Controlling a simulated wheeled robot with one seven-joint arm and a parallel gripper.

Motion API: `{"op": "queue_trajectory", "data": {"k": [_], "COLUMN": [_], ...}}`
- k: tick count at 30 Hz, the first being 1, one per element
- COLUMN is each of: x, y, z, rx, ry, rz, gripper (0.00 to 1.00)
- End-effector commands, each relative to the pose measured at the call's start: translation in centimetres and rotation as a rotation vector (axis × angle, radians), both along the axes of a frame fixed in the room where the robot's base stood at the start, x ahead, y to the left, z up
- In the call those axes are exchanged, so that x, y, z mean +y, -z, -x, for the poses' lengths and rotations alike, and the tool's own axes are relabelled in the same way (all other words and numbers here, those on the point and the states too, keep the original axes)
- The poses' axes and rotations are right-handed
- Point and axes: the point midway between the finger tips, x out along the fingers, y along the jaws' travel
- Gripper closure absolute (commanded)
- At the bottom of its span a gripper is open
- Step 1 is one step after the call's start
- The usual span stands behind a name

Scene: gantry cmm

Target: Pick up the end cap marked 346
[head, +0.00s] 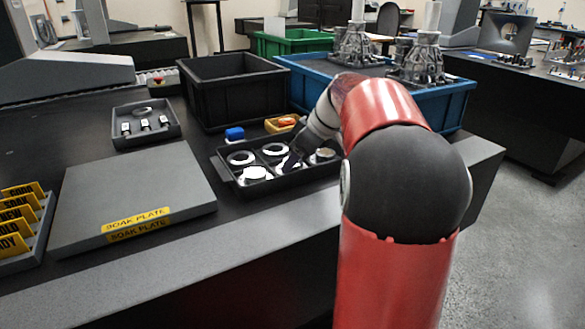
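A black tray (224,173) with compartments holds several round, pale end caps. One cap (240,158) is at the back left, one (274,149) at the back middle, one (255,173) at the front left and one (323,153) at the right. No number is legible on any cap, so I cannot tell which is 346. My gripper (292,160) is small and dark here, low over the middle of the tray. My red and black arm reaches in from the right and hides part of the tray. Whether the fingers are open, or touch a cap, cannot be made out.
A grey soak plate (135,190) lies left of the tray. A small parts tray (146,125), a tall black bin (232,88), a blue item (235,134) and a yellow tray (283,124) stand behind. A blue crate (440,103) is at back right. Yellow-labelled cards (22,213) stand far left.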

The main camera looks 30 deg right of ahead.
Motion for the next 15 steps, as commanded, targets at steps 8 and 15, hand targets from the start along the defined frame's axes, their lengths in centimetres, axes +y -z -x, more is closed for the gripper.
{"op": "queue_trajectory", "data": {"k": [8, 15], "x": [-0.01, -0.02], "y": [-0.08, -0.30], "z": [0.00, -0.01], "rx": [-0.001, -0.002], "ry": [0.001, 0.000], "rz": [0.000, 0.001], "gripper": [0.84, 0.84]}}
